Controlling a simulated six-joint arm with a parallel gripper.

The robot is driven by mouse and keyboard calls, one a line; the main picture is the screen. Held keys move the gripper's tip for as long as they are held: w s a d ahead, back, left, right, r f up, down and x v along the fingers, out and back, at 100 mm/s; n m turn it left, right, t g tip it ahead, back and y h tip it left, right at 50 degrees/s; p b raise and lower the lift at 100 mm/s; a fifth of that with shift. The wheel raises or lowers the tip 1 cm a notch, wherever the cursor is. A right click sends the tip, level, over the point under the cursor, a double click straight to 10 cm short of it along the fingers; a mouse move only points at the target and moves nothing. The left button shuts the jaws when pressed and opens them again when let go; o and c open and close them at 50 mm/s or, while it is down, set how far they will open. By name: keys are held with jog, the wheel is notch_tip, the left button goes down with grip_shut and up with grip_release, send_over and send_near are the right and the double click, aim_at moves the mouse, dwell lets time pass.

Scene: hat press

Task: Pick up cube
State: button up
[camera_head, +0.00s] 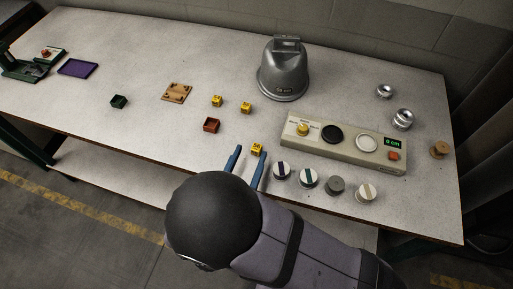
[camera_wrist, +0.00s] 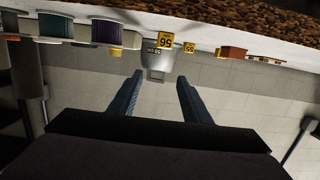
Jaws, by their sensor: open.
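Three small yellow cubes lie on the table. The nearest cube (camera_head: 257,149) is close to the front edge, just beyond my fingertips in the head view. It shows in the wrist view as a yellow cube (camera_wrist: 165,41) with a dark "56". The other two cubes, one at the left (camera_head: 217,100) and one at the right (camera_head: 246,107), sit farther back. My gripper (camera_head: 250,153) is open and empty, its blue fingers pointing toward the nearest cube. In the wrist view my gripper (camera_wrist: 160,77) has its fingers apart, with nothing between them.
A grey dome-shaped press (camera_head: 284,75) stands at the back. A beige control panel (camera_head: 350,148) is at right, with several round pucks (camera_head: 308,178) in front. A red box (camera_head: 211,125), a wooden plate (camera_head: 176,92) and a dark green box (camera_head: 119,102) lie left. The front-left table is clear.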

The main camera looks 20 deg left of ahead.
aim_at(255, 151)
notch_tip(255, 151, down, 4)
jog(key=shift+f, duration=0.1)
jog(key=shift+w+f+p, duration=0.1)
jog(key=shift+w+p, duration=0.45)
jog(key=shift+w, duration=0.9)
jog(key=shift+w+f+p, duration=0.2)
jog(key=shift+w+p, duration=0.05)
jog(key=shift+w, duration=0.5)
jog(key=shift+w+f+p, duration=0.15)
jog(key=shift+w+p, duration=0.05)
jog(key=shift+w, duration=0.5)
jog(key=shift+w+f+p, duration=0.2)
jog(key=shift+w+p, duration=0.05)
jog(key=shift+w, duration=0.5)
grip_shut()
